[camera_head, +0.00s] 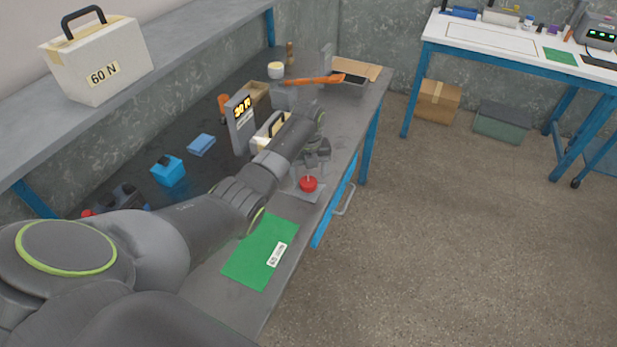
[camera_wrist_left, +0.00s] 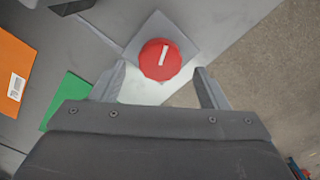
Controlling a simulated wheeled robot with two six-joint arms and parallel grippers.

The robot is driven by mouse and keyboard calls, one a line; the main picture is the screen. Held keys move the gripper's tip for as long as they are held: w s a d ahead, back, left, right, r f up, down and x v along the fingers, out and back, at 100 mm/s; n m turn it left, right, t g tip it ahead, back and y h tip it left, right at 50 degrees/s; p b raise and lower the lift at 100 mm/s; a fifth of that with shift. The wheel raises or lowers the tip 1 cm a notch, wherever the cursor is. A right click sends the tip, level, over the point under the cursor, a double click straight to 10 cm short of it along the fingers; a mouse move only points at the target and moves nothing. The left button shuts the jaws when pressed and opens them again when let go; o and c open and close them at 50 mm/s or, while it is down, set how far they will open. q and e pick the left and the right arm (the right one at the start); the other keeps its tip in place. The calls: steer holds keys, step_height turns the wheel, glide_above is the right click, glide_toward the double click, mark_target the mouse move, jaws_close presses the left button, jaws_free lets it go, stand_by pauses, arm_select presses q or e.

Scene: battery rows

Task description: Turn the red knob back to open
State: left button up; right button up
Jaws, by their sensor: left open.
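The red knob (camera_head: 308,184) sits on a small grey plate (camera_head: 290,190) near the front edge of the workbench. In the left wrist view the red knob (camera_wrist_left: 160,59) is round, with a white bar mark tilted slightly off the picture's vertical, on its square grey plate (camera_wrist_left: 178,32). My left gripper (camera_head: 312,160) is just above the knob in the head view. In the left wrist view my left gripper (camera_wrist_left: 160,88) has its two fingers apart, one on each side below the knob, with nothing between them. I cannot tell if they touch it. My right gripper is not in view.
A green sheet (camera_head: 260,250) with a label lies on the bench beside the plate. A grey display stand (camera_head: 240,124) and blue boxes (camera_head: 168,171) stand behind my left arm. A white 60 N case (camera_head: 98,62) is on the shelf.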

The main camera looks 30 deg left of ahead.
mark_target(308, 184)
arm_select(q)
steer(key=shift+f, duration=1.25)
steer(key=c, duration=1)
